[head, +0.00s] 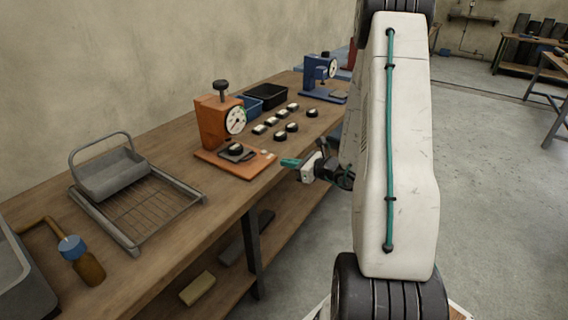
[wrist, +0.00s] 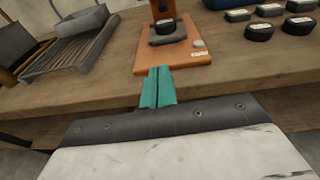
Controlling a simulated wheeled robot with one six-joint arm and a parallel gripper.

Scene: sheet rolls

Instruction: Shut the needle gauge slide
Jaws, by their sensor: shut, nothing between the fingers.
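An orange gauge (head: 213,125) with a white needle dial and a black knob on top stands on the bench. Its orange base plate (head: 249,171) reaches toward the bench's front edge and also shows in the wrist view (wrist: 176,58). A dark round piece (head: 236,151) with a white label sits on the plate below the dial. I cannot tell which part is the slide or how far it is open. My gripper (head: 289,163) has teal fingers, shut and empty, just off the plate's front right corner. In the wrist view my gripper (wrist: 158,84) points at the plate's near edge.
A blue gauge (head: 319,72) and dark bins (head: 266,97) stand farther back.

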